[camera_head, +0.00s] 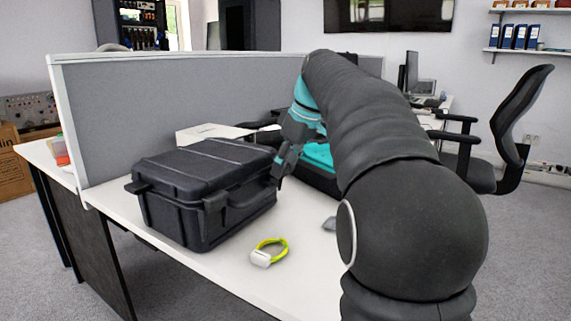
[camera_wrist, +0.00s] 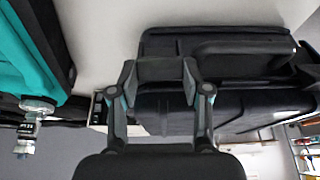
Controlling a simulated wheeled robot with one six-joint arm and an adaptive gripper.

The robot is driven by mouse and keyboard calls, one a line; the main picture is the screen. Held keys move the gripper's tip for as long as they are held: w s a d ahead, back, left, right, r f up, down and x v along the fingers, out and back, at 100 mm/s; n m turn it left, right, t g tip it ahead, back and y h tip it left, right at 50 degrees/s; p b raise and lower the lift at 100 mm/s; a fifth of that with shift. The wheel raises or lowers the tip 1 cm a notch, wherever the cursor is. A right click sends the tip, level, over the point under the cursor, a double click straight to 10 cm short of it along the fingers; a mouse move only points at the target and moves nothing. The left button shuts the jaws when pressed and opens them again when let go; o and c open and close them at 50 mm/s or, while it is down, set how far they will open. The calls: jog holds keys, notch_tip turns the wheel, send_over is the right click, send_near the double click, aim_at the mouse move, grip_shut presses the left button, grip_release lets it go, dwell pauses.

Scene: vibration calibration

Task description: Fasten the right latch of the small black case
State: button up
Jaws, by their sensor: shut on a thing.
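The small black case (camera_head: 170,215) stands on the white desk with its lid down. Its front handle (camera_wrist: 245,47) shows in the wrist view, and a latch (camera_head: 214,203) shows to the left of the handle in the head view. My gripper (camera_head: 281,166) is at the right end of the case's front side. In the wrist view my gripper (camera_wrist: 159,75) is shut on a dark piece at the case's edge, where the right latch sits. The fingers hide most of that latch, so its exact angle cannot be told.
A yellow-green band with a white body (camera_head: 268,252) lies on the desk (camera_head: 215,268) in front of the case. A black and teal case (camera_head: 318,157) is close behind my gripper. A grey partition (camera_head: 180,100) stands behind the case.

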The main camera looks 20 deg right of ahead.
jog(key=shift+w+a+r+g+p, duration=0.1)
jog(key=shift+r+g+p, duration=0.25)
jog(key=shift+p, duration=0.8)
jog(key=g+h+p, duration=0.1)
jog(key=p, duration=0.1)
jog(key=shift+w+a+r+p, duration=0.1)
jog(key=shift+w+p, duration=0.1)
jog(key=shift+p, duration=0.1)
jog(key=shift+w+a+g+h+p, duration=0.1)
jog(key=shift+w+g+h+p, duration=0.05)
jog(key=shift+g+h+p, duration=0.25)
jog(key=shift+w+f+g, duration=0.1)
jog(key=shift+f+g, duration=0.1)
jog(key=shift+g, duration=0.15)
jog(key=shift+a+g+h, duration=0.1)
jog(key=shift+g+h, duration=0.3)
